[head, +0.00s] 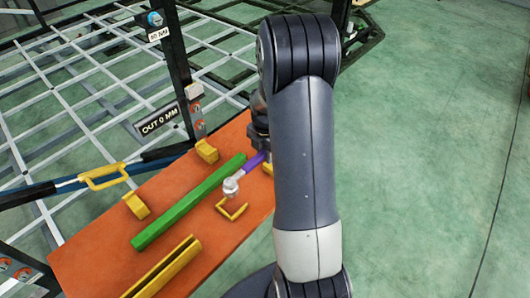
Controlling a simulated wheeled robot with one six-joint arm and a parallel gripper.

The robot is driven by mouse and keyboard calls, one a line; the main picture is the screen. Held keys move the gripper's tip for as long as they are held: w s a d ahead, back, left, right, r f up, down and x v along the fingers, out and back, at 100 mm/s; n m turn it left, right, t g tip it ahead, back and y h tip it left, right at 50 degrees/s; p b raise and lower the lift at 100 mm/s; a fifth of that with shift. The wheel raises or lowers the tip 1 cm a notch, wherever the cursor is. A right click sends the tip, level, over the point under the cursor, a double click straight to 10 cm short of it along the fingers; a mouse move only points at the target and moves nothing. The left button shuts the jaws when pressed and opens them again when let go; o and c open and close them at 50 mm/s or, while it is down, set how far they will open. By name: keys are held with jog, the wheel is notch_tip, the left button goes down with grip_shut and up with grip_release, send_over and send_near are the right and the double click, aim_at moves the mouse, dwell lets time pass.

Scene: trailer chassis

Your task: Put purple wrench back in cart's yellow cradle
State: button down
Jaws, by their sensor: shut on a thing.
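The purple wrench (253,163) has a purple handle and a round silver head. Its head points toward the lower left, over the orange cart top (262,204). My gripper (264,148) is shut on the handle's far end and is partly hidden behind my arm. A thin yellow bracket (233,212) lies just below the wrench head, and another yellow piece (268,169) shows beside the handle, partly covered by my arm. These two look like the yellow cradle. I cannot tell whether the wrench touches them or hangs above.
A long green bar (188,204) lies left of the wrench. Yellow blocks (207,151) (136,206) and a long yellow channel (164,269) are also on the cart. A dark post with an "OUT 0 MM" label (160,121) stands behind, before the white chassis grid. Green floor is clear at right.

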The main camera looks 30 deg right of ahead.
jog(key=shift+f+b, duration=3.1)
jog(key=shift+f, duration=1.05)
jog(key=c, duration=0.6)
grip_release()
jog(key=shift+c, duration=0.2)
jog(key=shift+r, duration=0.1)
jog(key=shift+r+p, duration=2.55)
jog(key=shift+r, duration=1.4)
jog(key=shift+f, duration=0.15)
